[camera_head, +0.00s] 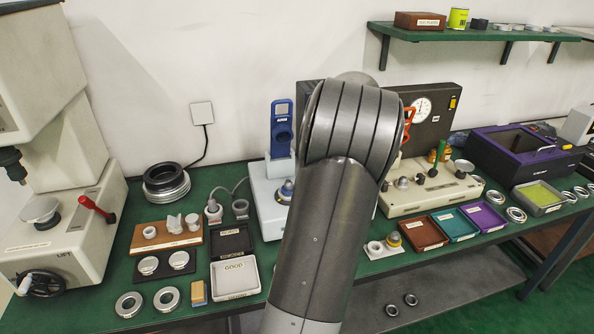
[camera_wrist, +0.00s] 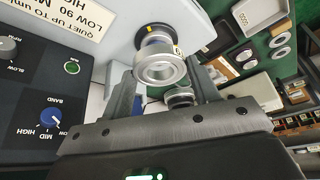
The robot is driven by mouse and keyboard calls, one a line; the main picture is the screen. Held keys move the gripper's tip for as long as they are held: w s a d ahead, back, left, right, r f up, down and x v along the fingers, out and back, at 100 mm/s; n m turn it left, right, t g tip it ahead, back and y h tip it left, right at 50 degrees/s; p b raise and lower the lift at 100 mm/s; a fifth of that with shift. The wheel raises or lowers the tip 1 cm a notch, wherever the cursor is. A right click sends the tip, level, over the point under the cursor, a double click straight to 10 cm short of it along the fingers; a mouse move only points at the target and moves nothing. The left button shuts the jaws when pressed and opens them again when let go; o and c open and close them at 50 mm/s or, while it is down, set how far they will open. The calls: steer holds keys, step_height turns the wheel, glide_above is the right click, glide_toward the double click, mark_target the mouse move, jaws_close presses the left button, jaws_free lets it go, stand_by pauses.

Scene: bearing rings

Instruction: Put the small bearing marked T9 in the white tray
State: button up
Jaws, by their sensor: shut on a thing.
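In the wrist view my gripper (camera_wrist: 163,88) is shut on a small bearing (camera_wrist: 143,73), a pale metal ring between its two fingers. A small pale tag shows at the ring's upper right; I cannot read its full mark. The ring is right at a dark round spindle (camera_wrist: 150,29) of the tester; I cannot tell whether it sits on it or is just in front. In the head view my arm hides the gripper and the held bearing. The white tray (camera_head: 235,294), lettered GOOD, stands left of my arm, with no bearing seen in it.
The white tester (camera_head: 265,208) stands partly behind my arm. A black tray (camera_head: 231,243) lies behind the white tray. A wooden board (camera_head: 166,240) with bearings, a dark mat with two rings, and two loose rings (camera_head: 167,299) lie further left. Coloured trays (camera_head: 424,233) are at right.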

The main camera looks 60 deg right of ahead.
steer(key=s+r, duration=0.3)
steer(key=s, duration=0.1)
steer(key=w+a+f+n+g+y, duration=0.1)
steer(key=a+f+n, duration=0.4)
steer(key=a, duration=0.7)
steer(key=w+a+f+n+g+y, duration=0.15)
steer(key=a+f+n, duration=0.25)
steer(key=a+f, duration=0.55)
glide_above(234, 279)
steer(key=s+d, duration=0.1)
steer(key=shift+t+y, duration=0.25)
steer(key=shift+t, duration=0.1)
step_height(234, 279, down, 5)
steer(key=shift+s+f, duration=0.15)
steer(key=shift+w+f, duration=0.15)
steer(key=shift+w, duration=0.1)
steer(key=shift+f, duration=2)
steer(key=shift+f, duration=0.1)
